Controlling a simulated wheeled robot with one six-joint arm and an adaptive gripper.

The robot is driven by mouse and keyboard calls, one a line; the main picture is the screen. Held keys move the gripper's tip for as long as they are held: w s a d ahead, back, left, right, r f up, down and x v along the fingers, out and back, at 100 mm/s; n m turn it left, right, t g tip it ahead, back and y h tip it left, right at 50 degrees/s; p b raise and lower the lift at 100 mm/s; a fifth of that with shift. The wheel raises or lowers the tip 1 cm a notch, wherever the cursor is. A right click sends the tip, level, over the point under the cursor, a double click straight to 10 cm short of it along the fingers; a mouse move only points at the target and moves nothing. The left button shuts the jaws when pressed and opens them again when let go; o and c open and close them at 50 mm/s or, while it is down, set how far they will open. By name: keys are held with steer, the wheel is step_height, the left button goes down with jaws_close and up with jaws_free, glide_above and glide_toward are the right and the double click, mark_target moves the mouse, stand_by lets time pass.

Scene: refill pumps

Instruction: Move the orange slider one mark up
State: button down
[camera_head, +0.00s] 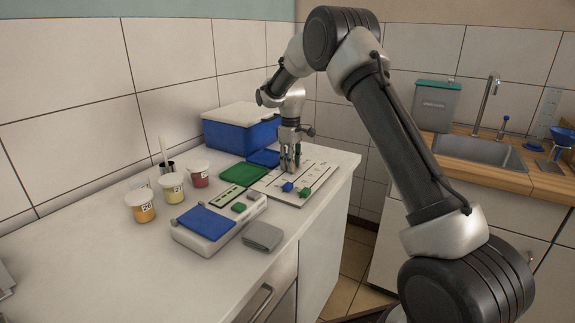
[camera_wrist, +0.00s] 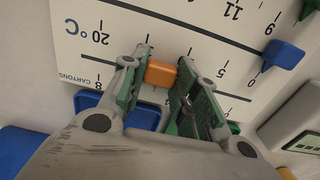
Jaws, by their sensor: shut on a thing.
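The orange slider (camera_wrist: 160,73) sits on the white scale board (camera_wrist: 110,20) in the wrist view, on a line with tick marks. A 20 °C label is to its left. My gripper (camera_wrist: 157,76) has one finger on each side of the slider and is shut on it. In the head view my gripper (camera_head: 290,165) is down at the far part of the board (camera_head: 322,176). The orange slider cannot be made out there. The mark it stands at cannot be told clearly.
A blue slider (camera_head: 287,187) and a green slider (camera_head: 305,192) are on the nearer part of the board. A green tray (camera_head: 244,170), a blue tray (camera_head: 264,157) and a blue box (camera_head: 237,135) are close by. A scale (camera_head: 214,222) and cups are to the left.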

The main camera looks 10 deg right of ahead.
steer(key=c, duration=1.1)
jaws_free()
steer(key=shift+r, duration=0.1)
step_height(320, 180, up, 12)
steer(key=shift+f, duration=0.1)
